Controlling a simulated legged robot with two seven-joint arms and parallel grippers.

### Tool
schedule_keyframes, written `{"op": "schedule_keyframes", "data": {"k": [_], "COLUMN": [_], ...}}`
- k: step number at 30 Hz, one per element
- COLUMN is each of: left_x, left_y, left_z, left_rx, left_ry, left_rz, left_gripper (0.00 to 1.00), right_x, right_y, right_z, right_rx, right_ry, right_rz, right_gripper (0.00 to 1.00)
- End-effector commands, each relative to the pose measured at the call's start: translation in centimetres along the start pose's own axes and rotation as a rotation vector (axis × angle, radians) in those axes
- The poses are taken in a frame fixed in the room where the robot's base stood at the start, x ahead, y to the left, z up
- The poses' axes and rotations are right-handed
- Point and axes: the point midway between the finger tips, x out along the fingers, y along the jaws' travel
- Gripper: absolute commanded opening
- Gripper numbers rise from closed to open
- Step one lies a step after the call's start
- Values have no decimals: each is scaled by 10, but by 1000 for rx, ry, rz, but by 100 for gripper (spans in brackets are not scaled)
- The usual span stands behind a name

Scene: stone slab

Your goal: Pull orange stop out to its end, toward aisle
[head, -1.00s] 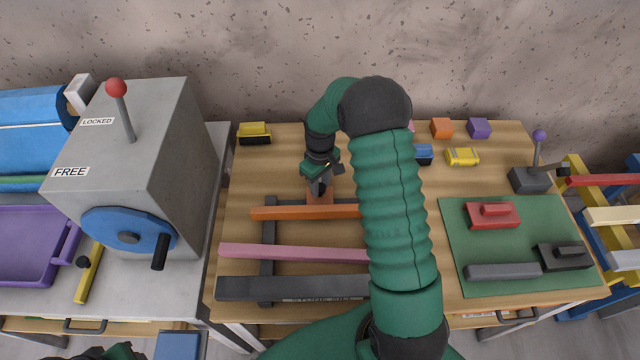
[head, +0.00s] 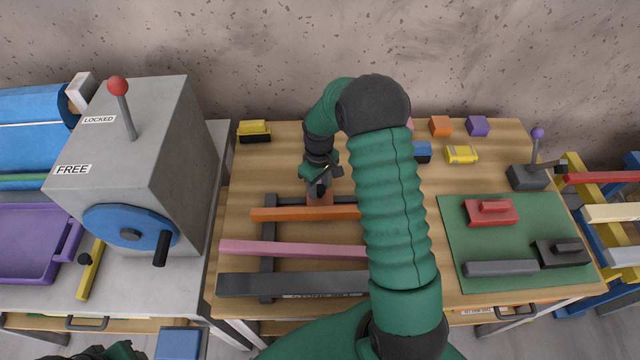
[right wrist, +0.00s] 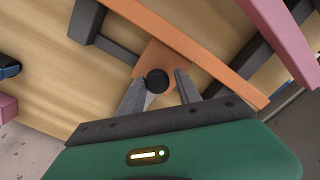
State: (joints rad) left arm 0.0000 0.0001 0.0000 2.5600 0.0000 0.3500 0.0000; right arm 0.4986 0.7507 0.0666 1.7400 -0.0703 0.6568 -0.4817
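The orange stop is a long orange bar (head: 285,213) lying across dark rails on the wooden table, with an orange tab on its wall side. In the right wrist view the tab (right wrist: 172,58) carries a round black knob (right wrist: 157,80). My right gripper (head: 319,190) is over the tab. In the right wrist view its fingers (right wrist: 158,84) stand apart on either side of the knob, with a small gap showing on the right. My right arm hides the bar's right part in the head view. A bit of my left arm's end (head: 110,352) shows at the bottom left edge; its fingers cannot be made out.
A pink bar (head: 290,251) and a dark grey bar (head: 290,285) lie parallel on the aisle side. A grey box (head: 150,150) with a blue handwheel stands left. A green mat (head: 485,230) with red and black blocks lies right. Toy vehicles and cubes sit near the wall.

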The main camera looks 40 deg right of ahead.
Motion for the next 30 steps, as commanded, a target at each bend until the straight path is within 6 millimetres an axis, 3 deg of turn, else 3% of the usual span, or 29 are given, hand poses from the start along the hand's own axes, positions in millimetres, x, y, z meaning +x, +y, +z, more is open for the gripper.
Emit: {"op": "schedule_keyframes", "data": {"k": [3, 14, 17, 30], "left_x": [0, 1, 3, 10], "left_y": [0, 0, 0, 0], "left_z": [0, 0, 1, 2], "left_rx": [0, 0, 0, 0], "left_ry": [0, 0, 0, 0], "left_rz": [0, 0, 0, 0], "left_gripper": [36, 36, 36, 36], "right_x": [0, -6, -23, -143], "right_y": [1, 4, 4, 2], "right_z": [0, -1, -1, -1], "right_rx": [1, 2, 2, 0], "right_ry": [0, 3, 6, 4], "right_rz": [1, 4, 6, 5], "right_gripper": [54, 54, 54, 54]}}
